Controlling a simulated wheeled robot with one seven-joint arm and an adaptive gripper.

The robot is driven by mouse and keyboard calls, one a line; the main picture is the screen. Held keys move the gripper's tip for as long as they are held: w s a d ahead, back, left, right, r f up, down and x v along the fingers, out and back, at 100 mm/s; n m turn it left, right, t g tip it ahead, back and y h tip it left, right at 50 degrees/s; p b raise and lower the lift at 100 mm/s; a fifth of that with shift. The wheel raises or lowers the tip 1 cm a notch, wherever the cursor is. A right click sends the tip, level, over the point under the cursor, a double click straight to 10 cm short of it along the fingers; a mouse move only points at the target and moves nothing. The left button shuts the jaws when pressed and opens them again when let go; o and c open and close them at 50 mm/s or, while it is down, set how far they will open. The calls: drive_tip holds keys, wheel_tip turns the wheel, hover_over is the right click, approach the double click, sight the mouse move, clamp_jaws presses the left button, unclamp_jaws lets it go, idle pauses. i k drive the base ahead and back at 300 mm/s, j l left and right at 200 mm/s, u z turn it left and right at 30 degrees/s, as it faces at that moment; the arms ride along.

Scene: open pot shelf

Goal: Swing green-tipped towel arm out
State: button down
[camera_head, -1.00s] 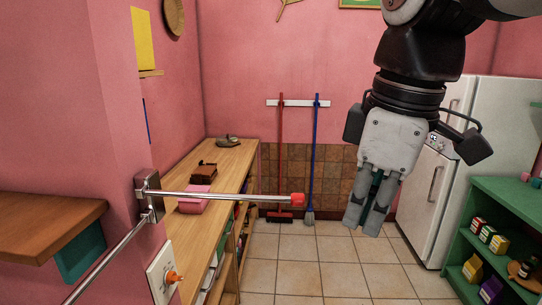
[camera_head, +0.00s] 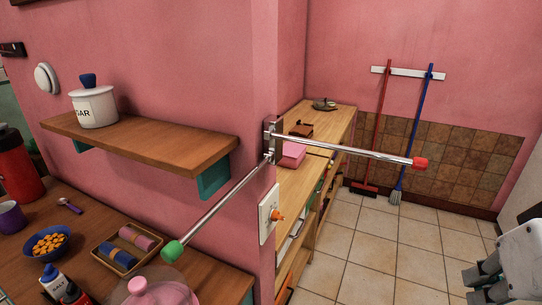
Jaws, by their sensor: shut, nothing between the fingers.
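The green-tipped towel arm (camera_head: 215,209) is a thin metal rod. It runs from the wall bracket (camera_head: 272,142) down and left in the picture to its green tip (camera_head: 173,251), over the counter. The red-tipped towel arm (camera_head: 350,150) leaves the same bracket and points right, ending in a red tip (camera_head: 420,163). My gripper (camera_head: 476,286) shows only partly at the bottom right edge. Its grey fingers are shut and empty, well apart from both rods.
A wall shelf (camera_head: 190,146) with a sugar pot (camera_head: 94,105) sits left of the bracket. Below it, the counter (camera_head: 85,215) holds a blue bowl (camera_head: 48,243), a tray (camera_head: 107,247), bottles and a pink-lidded pot (camera_head: 150,290). Tiled floor (camera_head: 375,255) is clear at right.

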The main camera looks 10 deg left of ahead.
sight(171, 252)
drive_tip(key=u, duration=1)
drive_tip(key=k+z, duration=0.1)
drive_tip(key=z, duration=0.15)
